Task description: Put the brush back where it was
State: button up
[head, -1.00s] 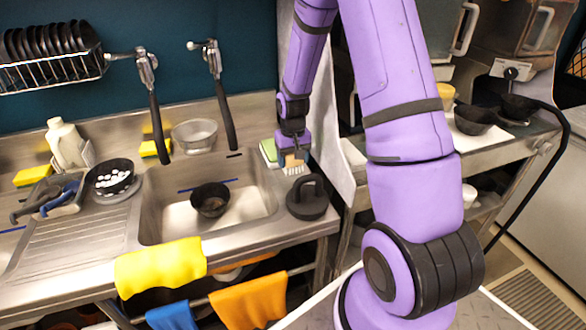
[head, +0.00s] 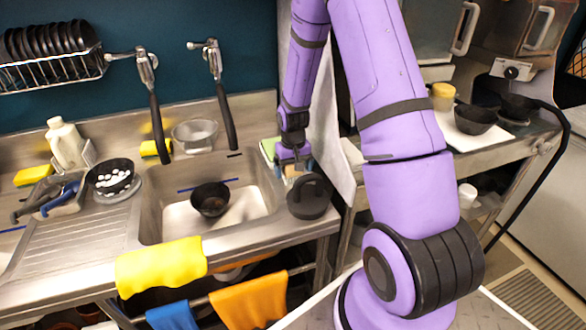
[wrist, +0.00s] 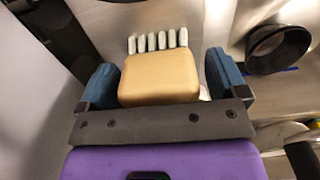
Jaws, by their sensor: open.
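The brush (wrist: 160,78), with a tan block and a row of pale bristles, sits between my gripper's two blue fingers (wrist: 163,73) in the wrist view. The fingers are open, with a slim gap beside the block on each side. In the head view my gripper (head: 294,160) is low at the sink's right rim, and only a bit of the tan brush (head: 291,171) shows below it. A green-and-white sponge (head: 268,149) lies just left of the gripper. The brush's underside is hidden, so I cannot tell what it rests on.
A black round lid-like weight (head: 308,199) with a handle stands close in front of the gripper. The sink (head: 258,205) to the left holds a black bowl (head: 210,199). A pale hanging sheet (head: 335,130) is close on the right.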

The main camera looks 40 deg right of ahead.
jog(key=shift+r, duration=0.1)
notch_tip(320, 180, up, 12)
jog(key=shift+r, duration=0.2)
jog(key=s+a+r+n+t, duration=0.1)
jog(key=s+a+r, duration=0.35)
jog(key=r, duration=0.45)
jog(key=s+a+r+n+t, duration=0.1)
jog(key=s+a+r+t, duration=0.1)
jog(key=s+a+r, duration=0.35)
jog(key=s+a+r+t, duration=0.1)
jog(key=s+r, duration=0.4)
jog(key=s, duration=0.3)
jog(key=s+a+r+n+t, duration=0.1)
jog(key=s+r, duration=0.3)
jog(key=s, duration=0.4)
jog(key=shift+s+a+r, duration=0.2)
jog(key=shift+a+r, duration=0.2)
jog(key=shift+a, duration=0.15)
